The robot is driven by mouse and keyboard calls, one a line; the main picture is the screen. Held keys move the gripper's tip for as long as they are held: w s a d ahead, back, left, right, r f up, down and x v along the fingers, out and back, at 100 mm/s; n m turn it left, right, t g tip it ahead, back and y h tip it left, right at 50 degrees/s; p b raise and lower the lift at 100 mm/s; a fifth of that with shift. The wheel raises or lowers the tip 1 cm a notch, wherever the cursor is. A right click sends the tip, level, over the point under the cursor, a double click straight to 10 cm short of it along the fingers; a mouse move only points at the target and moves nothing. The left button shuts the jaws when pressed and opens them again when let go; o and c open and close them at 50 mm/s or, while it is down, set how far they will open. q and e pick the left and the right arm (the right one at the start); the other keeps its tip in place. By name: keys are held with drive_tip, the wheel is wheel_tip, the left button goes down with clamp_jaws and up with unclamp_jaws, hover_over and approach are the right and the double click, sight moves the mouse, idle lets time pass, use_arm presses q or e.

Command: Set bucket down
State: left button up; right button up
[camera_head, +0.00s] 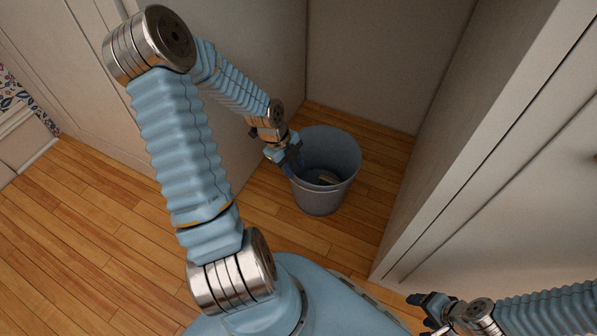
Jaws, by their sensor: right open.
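A grey-blue bucket (322,200) stands upright in the nook between the pale panels, and its base appears to be on the wood floor. Its open mouth faces up, and a small pale item (328,178) shows inside, too small to name. My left gripper (291,163) reaches down to the bucket's left rim, with its fingers at or over the rim. I cannot tell whether they are closed on it. My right gripper (420,312) is open and empty at the bottom right, well away from the bucket.
A pale back wall (385,65) and a white panel (470,130) on the right enclose the nook. A pale panelled wall (245,140) stands close on the left. Bare wood floor (90,240) lies open to the left.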

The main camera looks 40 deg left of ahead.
use_arm(q)
drive_tip(key=v, duration=0.3)
drive_tip(key=shift+r+p, duration=0.15)
drive_tip(key=shift+p, duration=0.25)
drive_tip(key=shift+c, duration=0.3)
idle(0.8)
